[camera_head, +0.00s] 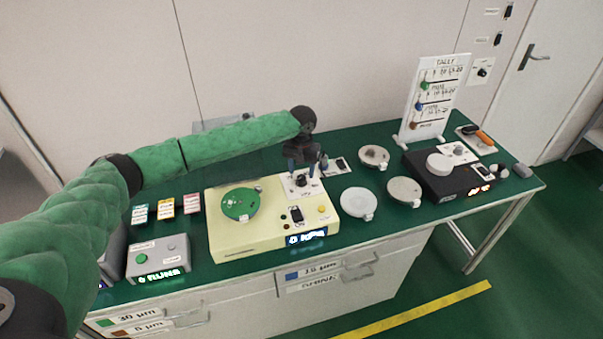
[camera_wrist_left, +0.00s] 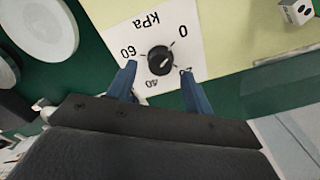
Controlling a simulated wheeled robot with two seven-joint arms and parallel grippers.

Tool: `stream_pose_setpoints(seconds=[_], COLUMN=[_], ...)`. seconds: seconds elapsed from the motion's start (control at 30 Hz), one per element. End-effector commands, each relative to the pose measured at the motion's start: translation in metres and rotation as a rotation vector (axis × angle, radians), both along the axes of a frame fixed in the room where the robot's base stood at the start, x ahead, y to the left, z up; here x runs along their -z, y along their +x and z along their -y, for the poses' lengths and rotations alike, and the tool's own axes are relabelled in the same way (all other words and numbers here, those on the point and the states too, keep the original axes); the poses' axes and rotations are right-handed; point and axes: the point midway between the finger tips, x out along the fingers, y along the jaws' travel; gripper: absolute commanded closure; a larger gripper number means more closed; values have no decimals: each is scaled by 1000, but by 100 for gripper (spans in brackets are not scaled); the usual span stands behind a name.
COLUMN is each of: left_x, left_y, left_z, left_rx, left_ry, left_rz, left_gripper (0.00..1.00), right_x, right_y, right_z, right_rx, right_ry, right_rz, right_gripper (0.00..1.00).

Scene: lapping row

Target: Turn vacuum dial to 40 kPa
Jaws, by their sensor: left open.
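The vacuum dial is a small black round knob (camera_wrist_left: 160,61) on a white plate (camera_wrist_left: 178,24) marked kPa, with 0, 40 and 60 readable and another number partly hidden by a finger. A light mark on the knob seems to lean toward the 0 side. In the head view the knob (camera_head: 302,180) sits on the cream machine (camera_head: 232,236). My left gripper (camera_wrist_left: 159,70) is open, its blue fingers on either side of the knob; contact cannot be told. It also shows in the head view (camera_head: 302,168), over the dial. My right gripper is out of view.
The cream machine carries a green disc (camera_head: 239,204), a black switch (camera_head: 296,214), a yellow button (camera_head: 322,209) and a lit front display (camera_head: 306,237). Round pale plates (camera_head: 358,203) lie to the right. A black unit (camera_head: 463,184) and a white tally board (camera_head: 436,98) stand further right.

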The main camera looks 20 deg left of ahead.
Motion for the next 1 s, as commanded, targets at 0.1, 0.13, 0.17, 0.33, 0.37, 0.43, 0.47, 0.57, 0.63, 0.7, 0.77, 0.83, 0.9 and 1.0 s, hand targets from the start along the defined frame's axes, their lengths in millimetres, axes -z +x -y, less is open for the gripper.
stream_pose_setpoints(seconds=[0.1,0.13,0.17,0.33,0.37,0.43,0.47,0.57,0.63,0.7,0.77,0.83,0.9,1.0], left_x=[13,16,19,29,30,31,31,31,31,31,31,31,31,30], left_y=[0,0,0,-1,-1,-1,0,0,0,0,0,0,0,0], left_z=[0,0,0,0,0,0,0,0,0,0,0,0,0,0], left_rx=[0,1,1,1,1,1,1,1,1,1,1,1,1,5], left_ry=[1,1,1,0,1,1,1,1,1,1,1,1,1,1], left_rz=[-2,-2,-2,-1,-1,-1,-1,-1,-1,-1,-1,0,0,0], left_gripper=[49,49,49,49,49,49,49,49,53,66,78,92,93,93], right_x=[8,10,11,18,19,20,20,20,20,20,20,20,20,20], right_y=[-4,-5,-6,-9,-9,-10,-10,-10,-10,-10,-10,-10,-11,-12], right_z=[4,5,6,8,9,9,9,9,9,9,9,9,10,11], right_rx=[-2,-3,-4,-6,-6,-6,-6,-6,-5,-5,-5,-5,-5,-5], right_ry=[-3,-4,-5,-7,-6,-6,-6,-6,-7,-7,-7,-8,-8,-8], right_rz=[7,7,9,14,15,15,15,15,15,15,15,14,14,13], right_gripper=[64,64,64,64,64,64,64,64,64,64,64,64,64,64])
